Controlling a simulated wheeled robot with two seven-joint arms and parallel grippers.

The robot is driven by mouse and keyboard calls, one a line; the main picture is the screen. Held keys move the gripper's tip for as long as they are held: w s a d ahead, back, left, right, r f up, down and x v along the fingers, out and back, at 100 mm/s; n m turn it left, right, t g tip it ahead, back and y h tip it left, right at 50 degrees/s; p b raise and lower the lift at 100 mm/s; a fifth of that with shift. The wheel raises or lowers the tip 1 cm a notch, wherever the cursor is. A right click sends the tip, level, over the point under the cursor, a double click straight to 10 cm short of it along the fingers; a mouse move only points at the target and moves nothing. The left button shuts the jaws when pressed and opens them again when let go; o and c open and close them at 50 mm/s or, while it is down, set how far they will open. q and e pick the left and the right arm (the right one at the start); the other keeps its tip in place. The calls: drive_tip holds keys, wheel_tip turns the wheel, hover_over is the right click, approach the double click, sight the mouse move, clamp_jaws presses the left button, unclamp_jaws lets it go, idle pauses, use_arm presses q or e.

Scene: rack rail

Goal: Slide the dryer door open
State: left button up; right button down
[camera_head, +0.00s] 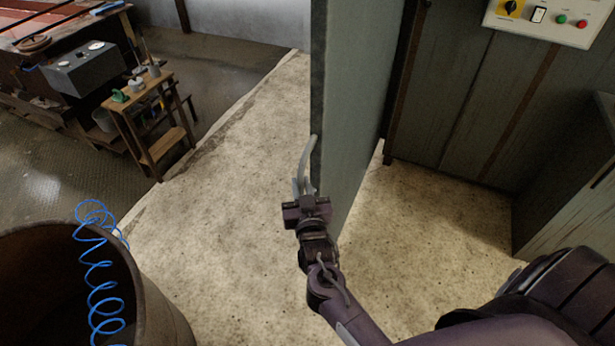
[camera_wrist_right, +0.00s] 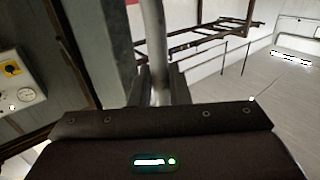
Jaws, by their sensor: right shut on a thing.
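The dryer door (camera_head: 348,100) is a tall grey-green panel seen nearly edge-on in the middle of the head view. A pale curved handle (camera_head: 309,155) stands out from its left edge. My right gripper (camera_head: 304,188) is at the lower part of this handle. In the right wrist view the handle (camera_wrist_right: 154,45) is a grey bar running down between the fingers of my right gripper (camera_wrist_right: 160,85), which are shut on it. The door also shows left of the bar (camera_wrist_right: 105,50). My left gripper is in neither view.
A control panel (camera_head: 555,18) with a yellow switch and coloured buttons is at the upper right. A brown drum (camera_head: 160,310) with a blue coiled hose (camera_head: 100,268) stands at the lower left. A wooden stand (camera_head: 150,115) is farther back. Pale floor (camera_head: 225,200) left of the door is clear.

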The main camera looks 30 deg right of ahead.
drive_tip(key=shift+w+a+r, duration=0.1)
drive_tip(key=shift+a+r, duration=0.3)
drive_tip(key=shift+r, duration=0.1)
drive_tip(key=c, duration=1.5)
unclamp_jaws()
drive_tip(key=shift+a, duration=0.1)
drive_tip(key=shift+c, duration=0.2)
drive_tip(key=shift+o, duration=0.5)
drive_tip(key=shift+w+a+f, duration=0.1)
drive_tip(key=shift+f, duration=0.15)
use_arm(q)
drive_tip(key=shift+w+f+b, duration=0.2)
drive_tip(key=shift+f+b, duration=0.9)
drive_tip(key=shift+b, duration=0.1)
use_arm(e)
drive_tip(key=v, duration=0.8)
